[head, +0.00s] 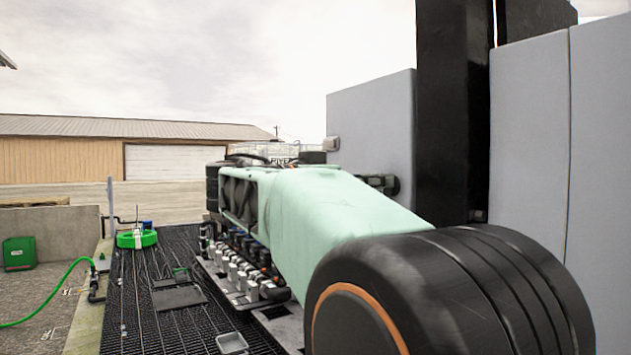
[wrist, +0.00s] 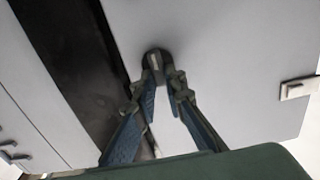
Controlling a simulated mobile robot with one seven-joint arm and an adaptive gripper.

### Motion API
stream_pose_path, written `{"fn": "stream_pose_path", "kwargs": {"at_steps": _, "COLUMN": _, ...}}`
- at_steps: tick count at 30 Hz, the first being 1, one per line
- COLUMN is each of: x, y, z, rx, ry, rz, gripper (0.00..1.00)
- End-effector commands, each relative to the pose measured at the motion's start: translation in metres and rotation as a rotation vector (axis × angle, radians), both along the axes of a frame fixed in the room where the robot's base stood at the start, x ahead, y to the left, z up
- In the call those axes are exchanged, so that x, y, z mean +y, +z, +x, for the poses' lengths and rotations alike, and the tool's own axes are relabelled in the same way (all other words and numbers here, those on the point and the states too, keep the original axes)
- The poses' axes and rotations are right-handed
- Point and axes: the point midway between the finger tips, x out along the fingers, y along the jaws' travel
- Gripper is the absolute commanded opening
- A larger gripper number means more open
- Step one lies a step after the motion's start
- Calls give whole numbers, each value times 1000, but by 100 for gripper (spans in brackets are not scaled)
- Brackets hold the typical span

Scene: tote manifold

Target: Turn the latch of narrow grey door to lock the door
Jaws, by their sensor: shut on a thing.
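The narrow grey door (wrist: 225,50) fills the upper right of the wrist view. It also shows in the head view (head: 372,115), left of a black upright, with its lower part behind my arm. The latch (wrist: 154,60) is a small grey tab on a dark round base, near the door's edge by the black strip. My gripper (wrist: 163,76) is shut on the latch, with a fingertip on each side of it. The latch's exact angle is hard to tell because the fingertips cover part of it. In the head view my arm hides most of the contact.
A light fitting (wrist: 299,88) sits on the door's far edge. The black upright (head: 452,110) and grey panels (head: 530,130) stand close on the right. A row of metal valves (head: 240,278) lies below my arm. The dark grating (head: 150,310) at left is mostly open, with a green hose reel (head: 136,239).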

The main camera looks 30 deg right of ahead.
Motion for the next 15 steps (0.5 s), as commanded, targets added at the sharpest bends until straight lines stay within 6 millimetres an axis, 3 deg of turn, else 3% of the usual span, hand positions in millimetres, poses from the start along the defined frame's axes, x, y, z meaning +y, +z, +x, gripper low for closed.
{"fn": "stream_pose_path", "kwargs": {"at_steps": 15, "x": 1, "y": -1, "z": 1, "rx": 99, "ry": 1, "rz": -8, "gripper": 0}}
